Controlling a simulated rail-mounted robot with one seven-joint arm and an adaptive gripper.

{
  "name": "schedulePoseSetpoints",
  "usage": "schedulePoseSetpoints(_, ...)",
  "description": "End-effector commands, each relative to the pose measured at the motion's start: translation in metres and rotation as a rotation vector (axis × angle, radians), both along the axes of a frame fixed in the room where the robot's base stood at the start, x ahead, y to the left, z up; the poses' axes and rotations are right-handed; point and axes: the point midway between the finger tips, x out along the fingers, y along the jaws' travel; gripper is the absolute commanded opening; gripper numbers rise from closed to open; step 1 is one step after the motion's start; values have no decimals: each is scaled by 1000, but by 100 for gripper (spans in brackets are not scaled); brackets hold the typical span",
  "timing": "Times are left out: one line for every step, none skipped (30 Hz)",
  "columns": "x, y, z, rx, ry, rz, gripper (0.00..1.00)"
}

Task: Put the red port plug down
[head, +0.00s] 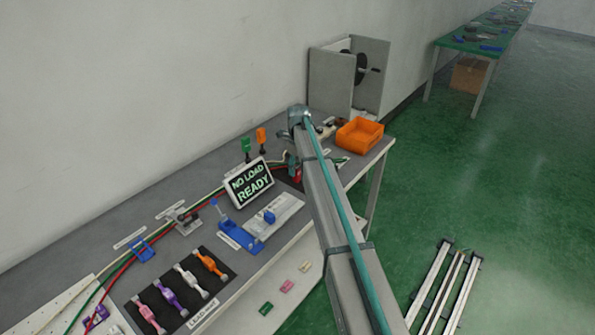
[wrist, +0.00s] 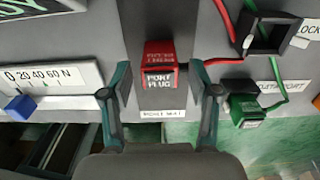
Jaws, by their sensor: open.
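The red port plug (wrist: 160,66) is a red block with a dark label reading PORT PLUG. In the wrist view it is over a dark pad (wrist: 158,105), upright and apparently resting there. A red cable runs off to its right. My gripper (wrist: 160,78) is open, with one teal finger on each side of the plug and a visible gap on both sides. In the head view a small red patch, likely the plug (head: 297,174), shows beside my arm, which partly hides that spot.
A green plug (wrist: 244,111) and a black square frame (wrist: 268,35) with cables are at the right. A force scale (wrist: 50,77) with a blue slider is at the left. A sign (head: 248,183) and an orange bin (head: 360,134) stand on the bench.

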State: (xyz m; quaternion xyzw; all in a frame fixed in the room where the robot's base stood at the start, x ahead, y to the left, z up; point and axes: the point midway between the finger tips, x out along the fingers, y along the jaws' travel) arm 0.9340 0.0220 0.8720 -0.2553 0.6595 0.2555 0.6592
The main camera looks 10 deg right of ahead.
Motion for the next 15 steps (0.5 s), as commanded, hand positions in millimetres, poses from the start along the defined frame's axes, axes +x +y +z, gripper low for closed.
schedulePoseSetpoints(0,0,6,1,-2,0,61)
schedulePoseSetpoints(1,0,11,0,-3,0,61)
schedulePoseSetpoints(1,0,19,0,-3,0,61)
schedulePoseSetpoints(1,0,24,0,-3,0,61)
schedulePoseSetpoints(1,0,30,0,-3,0,61)
schedulePoseSetpoints(1,0,38,1,-4,0,61)
schedulePoseSetpoints(1,0,45,0,-3,0,61)
schedulePoseSetpoints(1,0,50,0,-3,0,61)
schedulePoseSetpoints(1,0,58,0,-3,0,61)
schedulePoseSetpoints(1,0,64,0,-3,0,61)
schedulePoseSetpoints(1,0,69,1,-2,0,61)
schedulePoseSetpoints(1,0,76,1,-2,0,61)
schedulePoseSetpoints(1,0,80,0,-3,0,61)
schedulePoseSetpoints(1,0,85,0,-3,0,61)
schedulePoseSetpoints(1,0,90,0,-1,0,61)
